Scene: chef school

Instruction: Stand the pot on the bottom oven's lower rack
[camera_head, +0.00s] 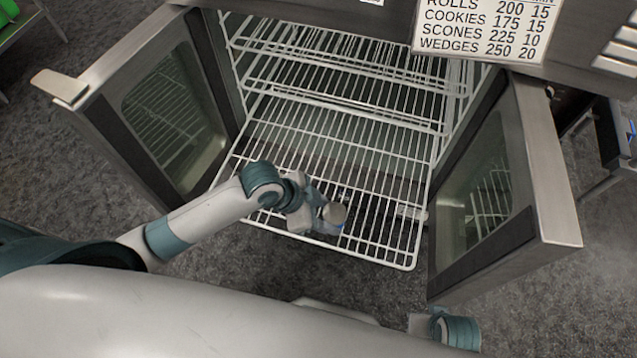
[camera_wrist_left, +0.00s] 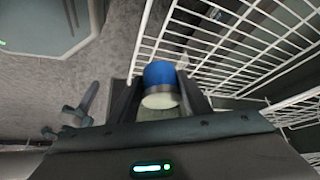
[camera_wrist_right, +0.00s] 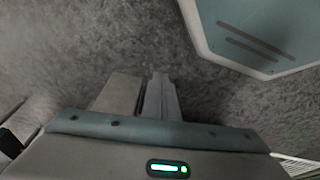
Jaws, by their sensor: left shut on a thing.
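The pot is a small round thing, blue with a cream end. It shows in the head view (camera_head: 335,213) and the left wrist view (camera_wrist_left: 160,75). My left gripper (camera_head: 320,208) is shut on it, with one finger on each side in the left wrist view. The bottom oven's lower rack (camera_head: 380,256) is a white wire shelf reaching out between the open doors. The pot is over its front part; I cannot tell whether it touches the wires. My right gripper (camera_wrist_right: 143,82) is shut and empty, pointing at the floor.
The left oven door (camera_head: 150,110) and right oven door (camera_head: 495,190) stand open on either side. More wire racks (camera_head: 340,97) are above, deeper in the oven. A label with baking times (camera_head: 482,28) is above the opening. The rack's visible surface is bare around the pot.

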